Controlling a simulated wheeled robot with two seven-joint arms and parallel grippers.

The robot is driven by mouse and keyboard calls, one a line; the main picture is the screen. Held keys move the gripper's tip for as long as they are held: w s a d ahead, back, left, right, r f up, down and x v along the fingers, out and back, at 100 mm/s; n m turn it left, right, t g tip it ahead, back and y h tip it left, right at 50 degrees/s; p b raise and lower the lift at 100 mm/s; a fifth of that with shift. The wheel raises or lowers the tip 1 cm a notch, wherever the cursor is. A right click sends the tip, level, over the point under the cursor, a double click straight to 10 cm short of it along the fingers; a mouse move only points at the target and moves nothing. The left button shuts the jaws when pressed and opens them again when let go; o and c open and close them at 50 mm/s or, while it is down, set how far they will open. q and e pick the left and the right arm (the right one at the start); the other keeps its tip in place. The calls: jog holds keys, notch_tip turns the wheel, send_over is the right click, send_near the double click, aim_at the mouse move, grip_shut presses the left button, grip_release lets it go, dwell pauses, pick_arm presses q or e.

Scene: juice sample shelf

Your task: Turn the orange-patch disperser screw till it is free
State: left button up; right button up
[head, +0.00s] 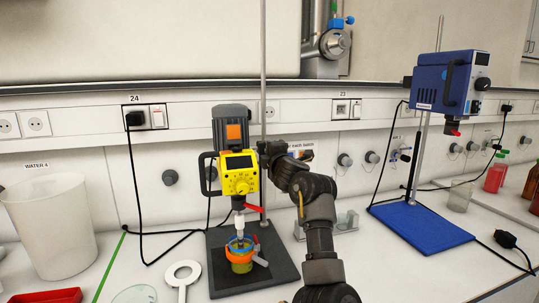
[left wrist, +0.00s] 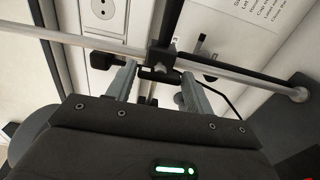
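The disperser with the orange patch (head: 233,132) hangs on a vertical stand rod (head: 263,60); its front is yellow with a dial. My left gripper (head: 268,153) is at this rod, just right of the motor head. In the left wrist view its two grey fingers (left wrist: 158,74) stand apart, on either side of a small dark bar at the rod clamp (left wrist: 160,56), which looks like the screw. The bar spans the gap between the fingertips; I cannot tell whether they press on it. In the head view my gripper hides the screw. My right gripper is not in view.
Under the disperser, an orange-and-yellow vessel (head: 240,259) stands on a black base plate (head: 282,262). A white bucket (head: 52,225) is at the left. A blue disperser (head: 450,84) on a blue base (head: 422,228) is at the right. Cables hang along the wall.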

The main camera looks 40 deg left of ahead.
pick_arm(q)
jog(key=o, duration=0.3)
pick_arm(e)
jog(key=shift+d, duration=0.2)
pick_arm(q)
jog(key=shift+d, duration=0.1)
jog(key=b+v, duration=0.2)
jog(key=v, duration=0.8)
jog(key=shift+s+d+b, duration=0.2)
jog(key=shift+d+b, duration=0.1)
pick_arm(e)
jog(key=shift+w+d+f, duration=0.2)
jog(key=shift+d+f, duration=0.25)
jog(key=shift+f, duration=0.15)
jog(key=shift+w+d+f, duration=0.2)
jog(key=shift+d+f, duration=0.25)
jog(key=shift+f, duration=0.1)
pick_arm(q)
jog(key=shift+r, duration=0.1)
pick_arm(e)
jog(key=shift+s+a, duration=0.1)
